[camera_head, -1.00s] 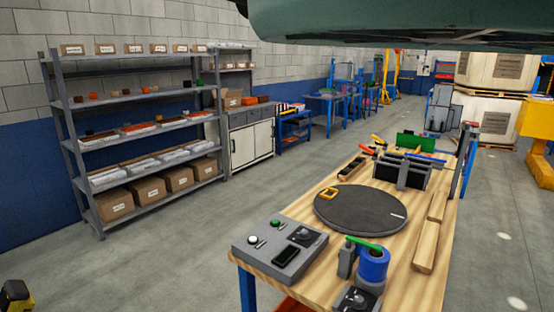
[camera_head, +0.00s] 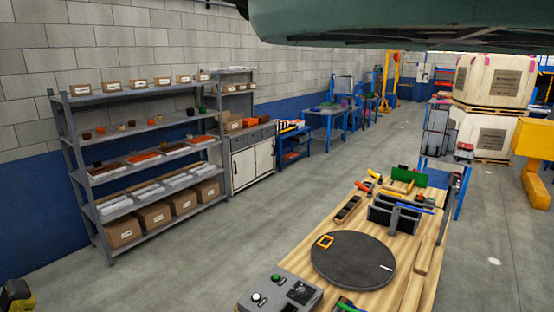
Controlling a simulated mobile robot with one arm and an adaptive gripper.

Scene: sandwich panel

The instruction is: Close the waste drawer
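No drawer clearly marked as a waste drawer shows. A grey cabinet (camera_head: 250,161) stands against the wall beside the shelf, with a row of drawer fronts (camera_head: 250,138) above white doors. These fronts look shut, though they are small at this distance. The wooden workbench (camera_head: 424,290) is in front at the right; its underside is hidden by the picture's lower edge. My gripper does not show clearly. A small black and yellow part (camera_head: 16,297) at the lower left corner seems to be mine, but I cannot tell which part.
The bench holds a dark round plate (camera_head: 350,262), a grey control box (camera_head: 282,292) and a black tool rack (camera_head: 394,215). A shelf with cardboard boxes (camera_head: 125,231) stands at left. Grey floor between shelf and bench is clear. Stacked pallet loads (camera_head: 490,80) stand at the back right.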

